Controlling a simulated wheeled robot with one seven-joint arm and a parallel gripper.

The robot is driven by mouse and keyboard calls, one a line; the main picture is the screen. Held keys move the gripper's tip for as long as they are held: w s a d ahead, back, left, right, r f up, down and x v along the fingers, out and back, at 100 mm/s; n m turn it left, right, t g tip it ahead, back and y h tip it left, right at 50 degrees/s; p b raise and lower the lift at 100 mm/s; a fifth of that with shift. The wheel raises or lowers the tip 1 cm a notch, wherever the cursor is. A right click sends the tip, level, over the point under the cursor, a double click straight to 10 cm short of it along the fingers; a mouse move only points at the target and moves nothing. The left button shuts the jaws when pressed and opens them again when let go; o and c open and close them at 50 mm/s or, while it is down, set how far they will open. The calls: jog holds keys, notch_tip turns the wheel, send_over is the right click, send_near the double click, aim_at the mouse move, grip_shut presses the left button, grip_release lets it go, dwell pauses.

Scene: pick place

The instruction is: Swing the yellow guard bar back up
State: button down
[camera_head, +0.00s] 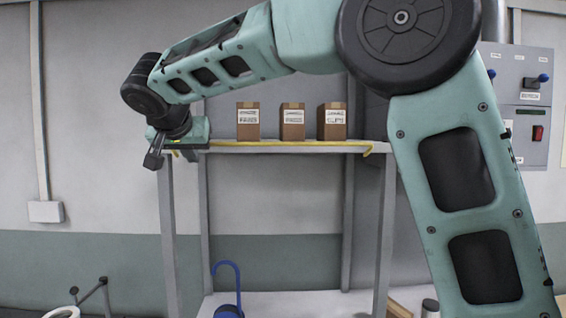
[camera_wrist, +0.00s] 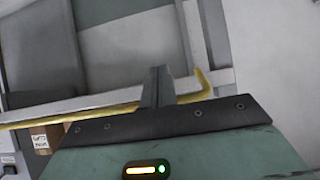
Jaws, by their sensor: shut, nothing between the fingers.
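The yellow guard bar (camera_head: 290,143) runs along the front edge of the shelf's top, about level with the board, with a bent end at the right. In the wrist view the bar (camera_wrist: 70,117) crosses from the left to a hooked end beside my fingers. My gripper (camera_head: 153,162) is at the shelf's left front corner, fingers pointing down and left. In the wrist view my gripper's fingers (camera_wrist: 157,80) are closed together, with nothing between them. They cover part of the bar; I cannot tell whether they touch it.
Three brown labelled boxes (camera_head: 247,122) (camera_head: 292,122) (camera_head: 332,122) stand on the grey shelf (camera_head: 290,149) behind the bar. A wall panel with a red switch (camera_head: 537,133) is at the right. A blue hooked object (camera_head: 226,268) stands low under the shelf.

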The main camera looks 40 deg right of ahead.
jog(key=shift+r, duration=0.2)
jog(key=shift+w+d+r+p, duration=0.15)
jog(key=shift+r+p, duration=0.15)
jog(key=shift+r, duration=0.35)
jog(key=shift+w+d+r+p, duration=0.15)
jog(key=shift+r+p, duration=0.1)
jog(key=shift+r, duration=0.4)
jog(key=shift+w+d+r+p, duration=0.25)
jog(key=shift+r+p, duration=0.15)
jog(key=shift+r, duration=0.1)
jog(key=shift+w+d+r+p, duration=0.1)
jog(key=shift+w+r+p, duration=0.15)
jog(key=shift+r+p, duration=0.15)
jog(key=s+a+r+b, duration=0.1)
jog(key=s+a+b, duration=0.4)
jog(key=s, duration=0.3)
jog(key=shift+a, duration=0.45)
dwell(0.6)
